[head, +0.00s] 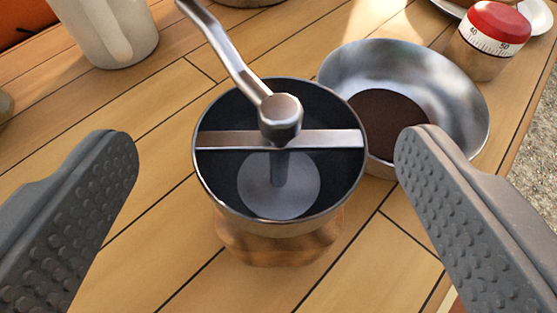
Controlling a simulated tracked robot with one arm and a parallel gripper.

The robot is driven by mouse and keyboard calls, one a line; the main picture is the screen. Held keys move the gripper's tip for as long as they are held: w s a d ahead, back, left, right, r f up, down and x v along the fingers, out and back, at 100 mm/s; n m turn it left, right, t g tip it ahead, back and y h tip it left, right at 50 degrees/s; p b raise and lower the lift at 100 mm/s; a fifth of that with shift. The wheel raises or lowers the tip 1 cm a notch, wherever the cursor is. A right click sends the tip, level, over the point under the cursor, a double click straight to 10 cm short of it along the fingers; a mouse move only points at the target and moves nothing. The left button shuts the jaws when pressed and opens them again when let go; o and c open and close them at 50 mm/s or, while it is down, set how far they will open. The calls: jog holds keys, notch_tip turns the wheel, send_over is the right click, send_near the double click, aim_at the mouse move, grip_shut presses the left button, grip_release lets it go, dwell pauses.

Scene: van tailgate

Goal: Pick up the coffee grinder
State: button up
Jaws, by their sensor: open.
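The coffee grinder (280,220) stands upright on the wooden deck in the middle of the head view. It has an open dark metal bowl with a crossbar, a metal crank reaching up and to the left, and a wooden body below, mostly hidden by the bowl. My gripper (266,150) is open. One grey studded finger is at the left and the other at the right, with the grinder between and beyond them. Neither finger appears to touch it. The right finger overlaps part of the metal bowl behind.
A metal bowl (445,75) with dark brown contents stands close behind the grinder to the right. A red-topped timer (490,40) is at the back right, near a white plate (452,8). A pale mug (112,32) stands at the back left. The planks (150,250) left of the grinder are clear.

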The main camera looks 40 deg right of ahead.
aim_at(281, 148)
jog(key=x, duration=0.2)
jog(key=b+x, duration=0.1)
jog(key=x, duration=0.1)
jog(key=shift+d+f, duration=0.35)
jog(key=shift+d, duration=0.05)
jog(key=shift+w+d, duration=0.2)
jog(key=shift+w, duration=0.15)
grip_shut()
